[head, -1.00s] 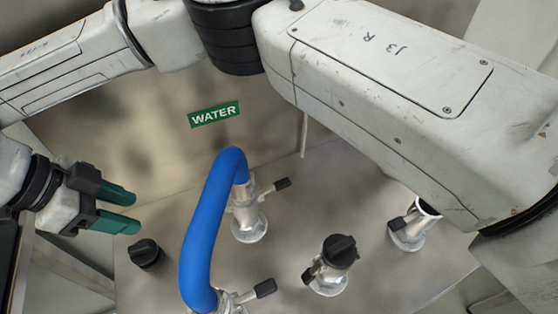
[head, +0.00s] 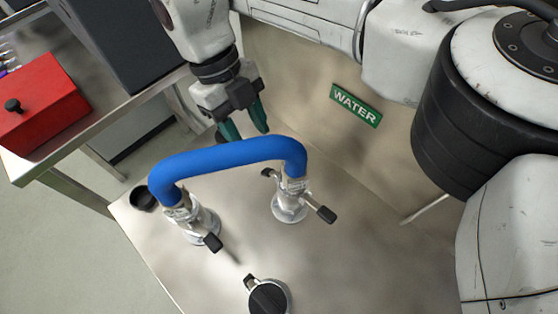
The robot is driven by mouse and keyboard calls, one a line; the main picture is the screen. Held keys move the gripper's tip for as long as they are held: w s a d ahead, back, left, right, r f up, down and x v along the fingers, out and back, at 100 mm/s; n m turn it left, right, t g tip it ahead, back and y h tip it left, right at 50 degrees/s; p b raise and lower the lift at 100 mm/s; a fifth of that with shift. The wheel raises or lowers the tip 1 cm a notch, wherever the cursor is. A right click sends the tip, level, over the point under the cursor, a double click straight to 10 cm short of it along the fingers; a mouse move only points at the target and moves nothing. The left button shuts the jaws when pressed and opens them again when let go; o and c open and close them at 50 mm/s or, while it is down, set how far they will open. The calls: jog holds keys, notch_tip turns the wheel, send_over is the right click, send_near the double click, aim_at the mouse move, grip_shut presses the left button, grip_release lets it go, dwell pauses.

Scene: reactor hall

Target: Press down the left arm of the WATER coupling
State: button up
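The WATER coupling (head: 289,205) is a silver fitting on the metal deck, below and left of the green WATER sign (head: 356,105). One end of the blue hose (head: 222,155) sits on it. Its left arm (head: 269,173) shows as a short black tip beside the hose end. Its right arm (head: 325,214) sticks out to the lower right with a black tip. My gripper (head: 245,134) has green fingers, spread apart and empty. It points down behind the hose, above and left of the left arm, apart from it in the picture.
The hose's other end sits on a second coupling (head: 203,224) with a black-tipped arm. A black cap (head: 143,197) lies at the deck's left edge. A black-capped fitting (head: 268,297) stands in front. A red box (head: 40,105) is on a bench at left.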

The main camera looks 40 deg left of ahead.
aim_at(266, 171)
jog(key=x, duration=0.9)
jog(key=shift+p, duration=0.35)
grip_shut()
